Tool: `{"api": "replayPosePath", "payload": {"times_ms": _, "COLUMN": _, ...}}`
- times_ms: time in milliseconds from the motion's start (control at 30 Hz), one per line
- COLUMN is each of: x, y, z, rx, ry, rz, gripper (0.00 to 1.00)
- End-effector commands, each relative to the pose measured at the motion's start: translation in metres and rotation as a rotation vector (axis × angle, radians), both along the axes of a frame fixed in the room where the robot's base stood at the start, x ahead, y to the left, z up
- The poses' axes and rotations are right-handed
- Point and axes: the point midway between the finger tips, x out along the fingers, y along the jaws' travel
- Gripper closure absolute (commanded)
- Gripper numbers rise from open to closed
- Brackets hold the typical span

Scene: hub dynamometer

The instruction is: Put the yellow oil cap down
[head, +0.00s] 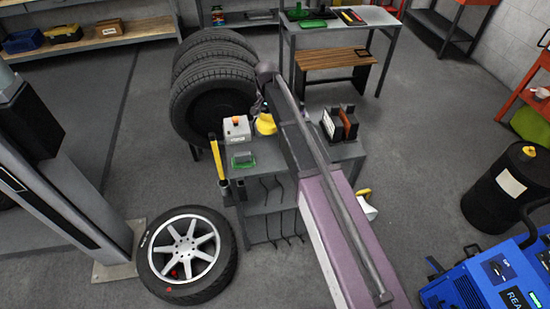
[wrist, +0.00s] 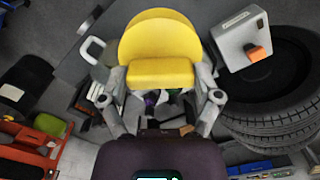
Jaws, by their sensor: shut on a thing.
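The yellow oil cap (wrist: 160,45) is between the two fingers of my gripper (wrist: 160,97) in the wrist view, with its round disc facing up in the picture. In the head view the cap (head: 265,125) shows beside my arm, over the grey cart, just right of a white box. My gripper is shut on the cap. My arm hides much of the cart top and most of the gripper in the head view. I cannot tell whether the cap touches the cart.
The white box (head: 237,129) with an orange button, a green tray (head: 243,161) and a yellow-black tool (head: 219,165) are on the cart's left. A dark battery-like box (head: 340,124) is on its right. Stacked tyres (head: 214,85) stand behind; a wheel (head: 186,252) lies in front.

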Motion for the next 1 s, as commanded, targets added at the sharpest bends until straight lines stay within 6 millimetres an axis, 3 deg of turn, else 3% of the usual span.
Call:
{"api": "replayPosePath", "payload": {"times_ms": 367, "x": -0.021, "y": -0.019, "z": -0.031, "rx": 0.0, "ry": 0.0, "rz": 0.084, "gripper": 0.67}}
{"api": "replayPosePath", "payload": {"times_ms": 1000, "x": -0.108, "y": -0.069, "z": -0.134, "rx": 0.0, "ry": 0.0, "rz": 0.482, "gripper": 0.67}}
